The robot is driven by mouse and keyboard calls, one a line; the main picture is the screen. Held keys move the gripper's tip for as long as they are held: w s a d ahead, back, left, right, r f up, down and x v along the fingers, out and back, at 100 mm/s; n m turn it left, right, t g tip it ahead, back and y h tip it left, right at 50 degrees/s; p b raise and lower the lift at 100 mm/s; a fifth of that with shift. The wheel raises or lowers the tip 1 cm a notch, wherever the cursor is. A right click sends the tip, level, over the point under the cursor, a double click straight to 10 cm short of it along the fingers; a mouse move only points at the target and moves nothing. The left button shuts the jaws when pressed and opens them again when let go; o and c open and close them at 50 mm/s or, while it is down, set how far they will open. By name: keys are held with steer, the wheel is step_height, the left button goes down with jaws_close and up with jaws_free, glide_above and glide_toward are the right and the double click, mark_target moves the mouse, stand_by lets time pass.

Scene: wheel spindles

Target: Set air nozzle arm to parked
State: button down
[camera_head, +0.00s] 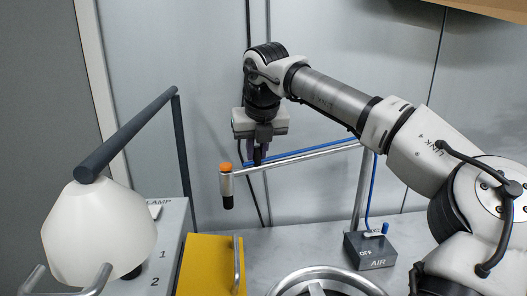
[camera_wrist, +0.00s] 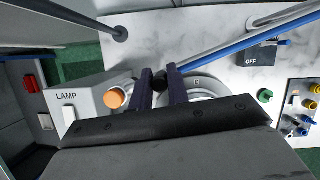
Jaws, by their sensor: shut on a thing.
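The air nozzle arm (camera_head: 310,153) is a silver tube with a blue hose along it, held up on a post (camera_head: 362,190). Its left end carries an orange cap (camera_head: 226,168) and a black-tipped nozzle (camera_head: 227,196) pointing down. My gripper (camera_head: 258,158) reaches down from above and is shut on the tube, a little right of the cap. In the wrist view my two dark fingers (camera_wrist: 161,80) stand close together, with the orange cap (camera_wrist: 115,97) just left of them. The exact contact is partly hidden by the fingers.
A grey AIR box (camera_head: 370,252) marked OFF stands at the post's foot. A white lamp (camera_head: 98,230) on a dark bent arm and the LAMP switch box (camera_head: 165,255) are at left. A yellow panel (camera_head: 206,268) and a round steel rim (camera_head: 330,272) lie in front.

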steer(key=shift+w+a+r, duration=0.1)
steer(key=shift+w+r, duration=0.1)
steer(key=shift+r, duration=0.05)
steer(key=c, duration=1.7)
jaws_free()
steer(key=shift+c, duration=0.2)
steer(key=o, duration=0.4)
steer(key=shift+w+a+f, duration=0.15)
steer(key=shift+f, duration=0.05)
steer(key=b+v, duration=0.1)
steer(key=v, duration=1.3)
steer(key=shift+f, duration=0.15)
